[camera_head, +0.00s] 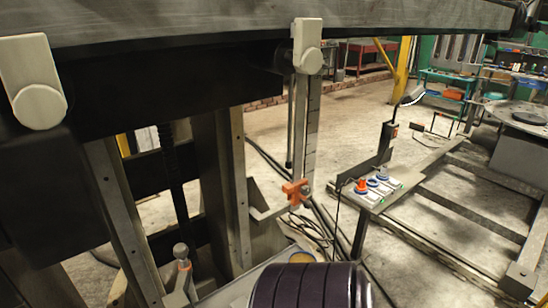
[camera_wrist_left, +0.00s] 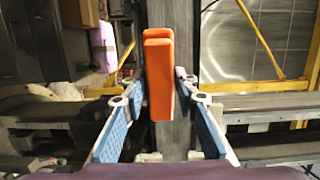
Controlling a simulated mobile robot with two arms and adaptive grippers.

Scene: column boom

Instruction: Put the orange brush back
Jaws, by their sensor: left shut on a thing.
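In the left wrist view, the orange brush (camera_wrist_left: 158,80) stands upright as a long block between the blue-padded fingers of my left gripper (camera_wrist_left: 159,92). The gripper is shut on it, with one finger at each side. No bristles can be made out. A grey vertical beam stands behind the brush; I cannot tell whether they touch. In the head view I cannot make out the brush or my left gripper. My right gripper is in neither view.
In the head view, a grey boom (camera_head: 180,22) crosses the top. A vertical rail carries an orange clamp-like piece (camera_head: 297,192). A small control panel (camera_head: 372,190) with coloured knobs stands right of it. The wrist view shows a yellow frame (camera_wrist_left: 262,40) and a pink object (camera_wrist_left: 103,45).

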